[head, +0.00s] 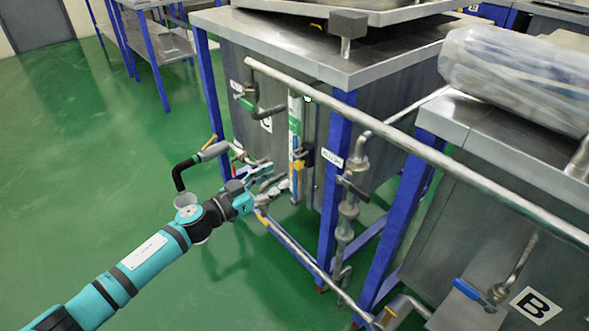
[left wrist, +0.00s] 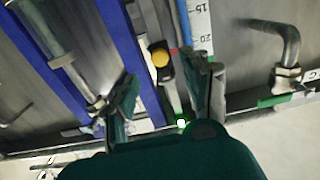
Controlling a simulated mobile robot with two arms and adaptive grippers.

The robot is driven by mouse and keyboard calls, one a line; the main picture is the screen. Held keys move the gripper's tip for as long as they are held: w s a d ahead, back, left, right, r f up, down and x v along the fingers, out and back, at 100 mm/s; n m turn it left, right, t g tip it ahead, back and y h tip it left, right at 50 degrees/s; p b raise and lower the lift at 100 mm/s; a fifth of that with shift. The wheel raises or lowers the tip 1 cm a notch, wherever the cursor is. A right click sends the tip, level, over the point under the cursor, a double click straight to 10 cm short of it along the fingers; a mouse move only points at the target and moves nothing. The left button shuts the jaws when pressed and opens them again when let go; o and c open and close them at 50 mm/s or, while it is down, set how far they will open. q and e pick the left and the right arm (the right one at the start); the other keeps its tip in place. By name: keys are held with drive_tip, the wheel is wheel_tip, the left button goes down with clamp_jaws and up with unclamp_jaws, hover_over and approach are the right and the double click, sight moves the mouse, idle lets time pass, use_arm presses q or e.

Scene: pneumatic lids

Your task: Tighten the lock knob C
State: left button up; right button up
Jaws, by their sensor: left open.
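A round yellow knob (left wrist: 160,58) on a black block shows in the left wrist view, beside a white scale strip with numbers. In the head view a small yellow and black fitting (head: 299,164) sits low on the gauge strip of the tank marked C (head: 266,125); it looks like the same knob. My left gripper (head: 276,176) is open and empty, just left of and below that fitting. In the left wrist view the fingers (left wrist: 171,78) stand apart on either side of the knob's line, with the knob beyond them. I see no contact. My right gripper is not in view.
A blue leg (head: 338,180) and a valved vertical pipe (head: 347,215) stand right of the gauge. A long grey pipe (head: 430,155) crosses in front. A black-handled pipe (head: 188,165) is near my left arm. The green floor (head: 90,180) at left is clear.

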sight(296, 167)
use_arm(q)
drive_tip(key=b+x, duration=0.1)
drive_tip(key=x, duration=0.5)
drive_tip(key=shift+f, duration=0.1)
drive_tip(key=shift+w+d, duration=0.4)
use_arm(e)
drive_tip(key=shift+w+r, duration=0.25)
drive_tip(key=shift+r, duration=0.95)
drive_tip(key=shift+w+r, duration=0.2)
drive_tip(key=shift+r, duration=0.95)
use_arm(q)
clamp_jaws()
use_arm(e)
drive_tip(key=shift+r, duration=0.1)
